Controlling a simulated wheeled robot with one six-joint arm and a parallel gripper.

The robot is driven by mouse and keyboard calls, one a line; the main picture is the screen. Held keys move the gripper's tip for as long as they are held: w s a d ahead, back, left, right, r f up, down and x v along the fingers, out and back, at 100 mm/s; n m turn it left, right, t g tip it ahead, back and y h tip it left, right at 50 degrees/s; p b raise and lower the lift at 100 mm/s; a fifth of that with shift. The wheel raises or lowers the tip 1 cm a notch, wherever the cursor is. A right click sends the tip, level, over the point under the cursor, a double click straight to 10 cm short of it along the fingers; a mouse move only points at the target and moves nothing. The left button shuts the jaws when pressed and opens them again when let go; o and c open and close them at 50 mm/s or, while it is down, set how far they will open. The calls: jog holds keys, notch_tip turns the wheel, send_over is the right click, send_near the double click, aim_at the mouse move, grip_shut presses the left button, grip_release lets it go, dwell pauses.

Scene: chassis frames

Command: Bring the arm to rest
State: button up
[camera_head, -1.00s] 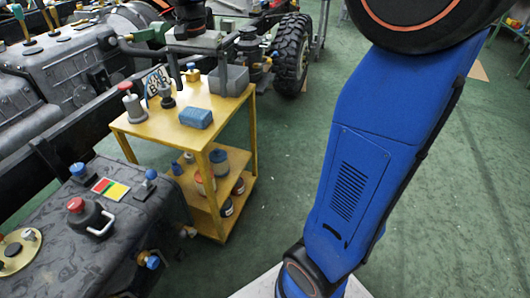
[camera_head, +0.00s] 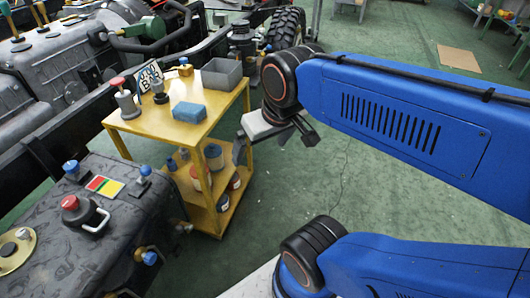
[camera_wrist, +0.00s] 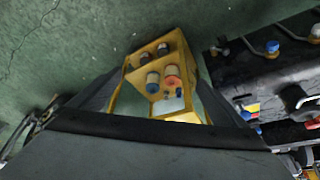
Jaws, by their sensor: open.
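My arm is blue and fills the right side of the head view, folded with one link above another. My gripper (camera_head: 273,142) is at the end of the upper link, just right of the yellow cart (camera_head: 140,125). Its dark fingers are spread, with nothing seen between them. In the wrist view my gripper (camera_wrist: 160,95) shows its dark fingers to either side, and the yellow cart (camera_wrist: 186,50) with its jars lies beyond them. I cannot tell whether any finger touches the cart; a gap seems to show.
The cart carries a blue sponge (camera_head: 188,112), a grey bin (camera_head: 222,74) and several jars. A dark tank (camera_head: 105,225) with caps stands at left front. A chassis with a wheel (camera_head: 287,27) is behind. Green floor (camera_head: 340,185) is open around a cardboard piece (camera_head: 459,59).

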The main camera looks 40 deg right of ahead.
jog(key=shift+s+d+f, duration=0.1)
jog(key=shift+s+f, duration=0.55)
jog(key=shift+o, duration=0.5)
notch_tip(320, 180, up, 14)
jog(key=n+g+h, duration=0.2)
jog(key=n+h, duration=0.2)
jog(key=n, duration=2.2)
send_over(188, 107)
jog(key=s+a, duration=0.4)
jog(key=a, duration=0.1)
jog(key=x, duration=1.7)
jog(key=shift+w+a+f, duration=0.15)
jog(key=shift+a+f, duration=0.2)
jog(key=shift+f, duration=0.05)
jog(key=shift+c, duration=0.3)
